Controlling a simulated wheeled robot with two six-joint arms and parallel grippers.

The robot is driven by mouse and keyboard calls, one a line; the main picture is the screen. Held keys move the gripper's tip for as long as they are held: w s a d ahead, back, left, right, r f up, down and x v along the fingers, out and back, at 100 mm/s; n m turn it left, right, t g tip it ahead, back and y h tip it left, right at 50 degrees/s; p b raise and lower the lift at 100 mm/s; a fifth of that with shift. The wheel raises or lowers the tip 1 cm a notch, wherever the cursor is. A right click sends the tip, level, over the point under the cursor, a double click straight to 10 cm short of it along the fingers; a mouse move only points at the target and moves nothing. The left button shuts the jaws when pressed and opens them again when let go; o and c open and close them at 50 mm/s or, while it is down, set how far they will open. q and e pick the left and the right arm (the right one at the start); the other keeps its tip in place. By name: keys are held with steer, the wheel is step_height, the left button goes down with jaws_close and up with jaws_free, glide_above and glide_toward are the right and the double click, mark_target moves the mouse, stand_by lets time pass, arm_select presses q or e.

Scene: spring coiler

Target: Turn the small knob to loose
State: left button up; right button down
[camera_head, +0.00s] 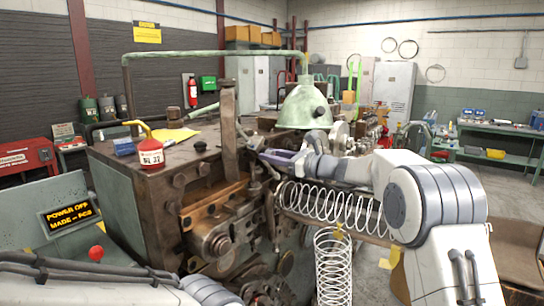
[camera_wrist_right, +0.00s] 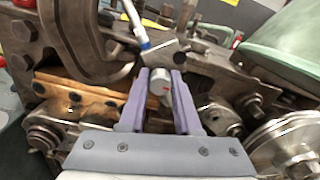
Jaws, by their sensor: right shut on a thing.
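The small knob (camera_wrist_right: 160,88) is a grey cylinder with a red mark, seen in the right wrist view between the two purple fingers. My right gripper (camera_wrist_right: 160,78) is shut on it, one finger on each side. In the head view the right gripper (camera_head: 272,157) reaches the side of the coiling machine (camera_head: 130,200), and the knob is hidden behind the fingers and machine parts. I cannot read any loose or tight marking. My left arm shows at the bottom left of the head view, but its gripper is not in view.
A red and white oil can (camera_head: 151,154) stands on the machine top.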

steer(key=shift+f+n+b, duration=0.15)
steer(key=shift+n+b, duration=0.15)
steer(key=shift+b, duration=0.15)
steer(key=n+b, duration=0.8)
steer(key=b, duration=0.2)
steer(key=shift+f, duration=0.15)
steer(key=n+b, duration=0.3)
steer(key=n, duration=0.1)
steer(key=shift+b, duration=0.35)
steer(key=n+b, duration=0.2)
steer(key=n, duration=0.3)
steer(key=shift+n, duration=0.3)
steer(key=c, duration=0.6)
jaws_free()
steer(key=shift+r, duration=0.25)
